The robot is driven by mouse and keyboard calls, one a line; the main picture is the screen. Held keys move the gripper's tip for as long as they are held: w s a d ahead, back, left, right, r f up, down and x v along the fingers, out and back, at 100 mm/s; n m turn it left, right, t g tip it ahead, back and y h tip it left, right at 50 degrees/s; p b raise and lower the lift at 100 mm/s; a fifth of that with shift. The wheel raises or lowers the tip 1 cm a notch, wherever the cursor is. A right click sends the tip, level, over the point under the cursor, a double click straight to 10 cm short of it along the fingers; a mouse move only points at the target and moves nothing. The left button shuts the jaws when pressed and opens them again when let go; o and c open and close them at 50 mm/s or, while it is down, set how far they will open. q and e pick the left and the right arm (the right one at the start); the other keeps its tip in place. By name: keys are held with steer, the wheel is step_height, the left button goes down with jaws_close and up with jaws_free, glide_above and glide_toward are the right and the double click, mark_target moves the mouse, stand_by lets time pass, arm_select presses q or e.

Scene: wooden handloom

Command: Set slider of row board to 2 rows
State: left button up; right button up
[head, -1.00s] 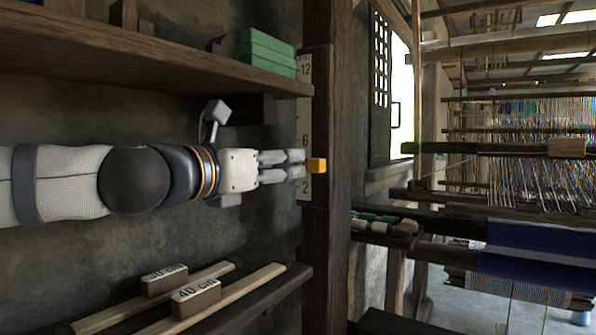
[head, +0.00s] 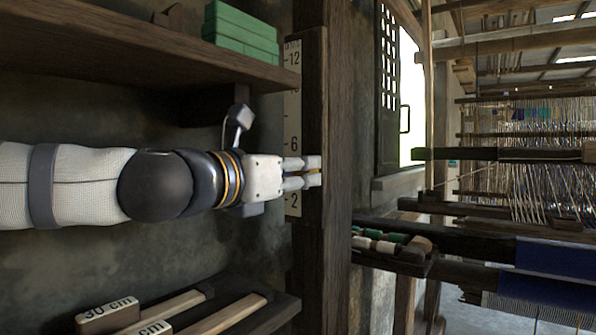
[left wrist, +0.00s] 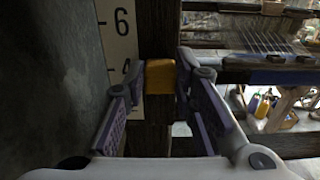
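The row board's scale (head: 293,110) is a pale upright strip with dark numbers, fixed along a dark wooden post. The yellow slider (left wrist: 160,77) sits on the post at about the 4 mark. In the head view, only a thin strip of it shows between my fingertips. My left gripper (head: 314,171) reaches in from the left, with one finger above the slider and one below. In the left wrist view, the fingers (left wrist: 160,72) stand on both sides of the slider, spread and very close to it; firm contact is not visible. My right gripper is not in view.
A shelf (head: 150,50) with green boxes (head: 240,35) is above my left arm. Below is a rack with wooden sticks (head: 222,315) and a block marked 30 cm (head: 108,314). The loom's beams (head: 500,254) stand to the right of the post.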

mark_target(312, 198)
arm_select(q)
jaws_close()
step_height(312, 198, down, 5)
steer(key=b, duration=0.4)
steer(key=shift+w+f, duration=0.1)
steer(key=shift+f, duration=0.1)
steer(key=shift+r, duration=0.25)
steer(key=o, duration=0.8)
jaws_free()
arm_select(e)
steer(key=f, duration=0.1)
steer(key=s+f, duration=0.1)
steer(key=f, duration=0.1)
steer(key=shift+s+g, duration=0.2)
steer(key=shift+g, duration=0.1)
arm_select(q)
steer(key=shift+r, duration=0.1)
